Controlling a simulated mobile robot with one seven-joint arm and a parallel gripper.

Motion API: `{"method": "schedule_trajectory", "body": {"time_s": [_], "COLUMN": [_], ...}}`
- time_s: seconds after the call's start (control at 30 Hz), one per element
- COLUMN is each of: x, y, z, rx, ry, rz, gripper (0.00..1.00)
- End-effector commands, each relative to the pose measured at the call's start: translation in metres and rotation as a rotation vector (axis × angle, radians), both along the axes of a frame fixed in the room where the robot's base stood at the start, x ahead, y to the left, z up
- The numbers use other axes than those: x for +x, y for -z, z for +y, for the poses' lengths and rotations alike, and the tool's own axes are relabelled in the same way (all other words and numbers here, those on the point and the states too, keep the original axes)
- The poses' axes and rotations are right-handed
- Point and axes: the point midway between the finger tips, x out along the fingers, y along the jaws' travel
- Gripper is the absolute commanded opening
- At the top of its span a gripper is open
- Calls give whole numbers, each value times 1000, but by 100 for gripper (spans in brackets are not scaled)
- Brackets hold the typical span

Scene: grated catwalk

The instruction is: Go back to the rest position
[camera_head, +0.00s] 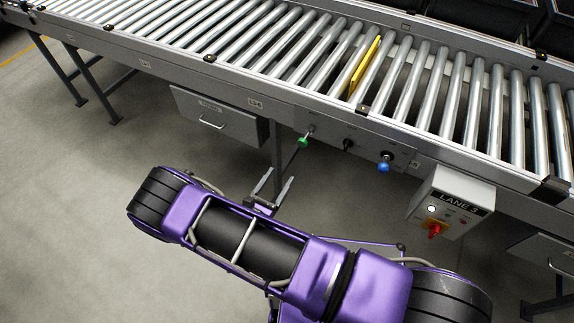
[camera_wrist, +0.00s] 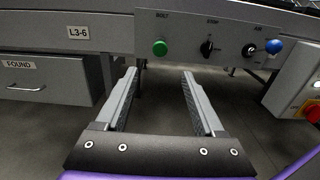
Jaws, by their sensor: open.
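My gripper (camera_head: 272,187) is open and empty, below and in front of the side panel of the roller conveyor. In the wrist view its two fingers (camera_wrist: 160,95) are spread apart with nothing between them. The panel carries a green knob (camera_head: 303,142) labelled BOLT, a black knob (camera_head: 348,145) labelled STOP and a blue knob (camera_head: 385,162). In the wrist view, the green knob (camera_wrist: 160,48) shows just beyond the fingertips, with a visible gap. The black knob (camera_wrist: 207,48) and blue knob (camera_wrist: 273,46) lie to the right.
The roller conveyor (camera_head: 230,60) runs across the back, with a yellow bar (camera_head: 364,66) between rollers. A grey drawer (camera_head: 215,122) hangs at left; a LANE 3 box (camera_head: 450,207) with a red switch (camera_head: 434,230) hangs at right. Open floor (camera_head: 60,190) lies at left.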

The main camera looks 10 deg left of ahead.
Motion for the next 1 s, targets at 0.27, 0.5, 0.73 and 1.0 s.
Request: {"method": "schedule_trajectory", "body": {"time_s": [0.27, 0.5, 0.73, 1.0], "x": [-16, -16, -16, 12], "y": [0, 0, 0, -42], "z": [6, 6, 6, 0], "rx": [-1, -1, 0, 200], "ry": [0, 0, 1, 234], "rz": [-1, -1, -1, -79], "gripper": [70, 70, 70, 70]}}
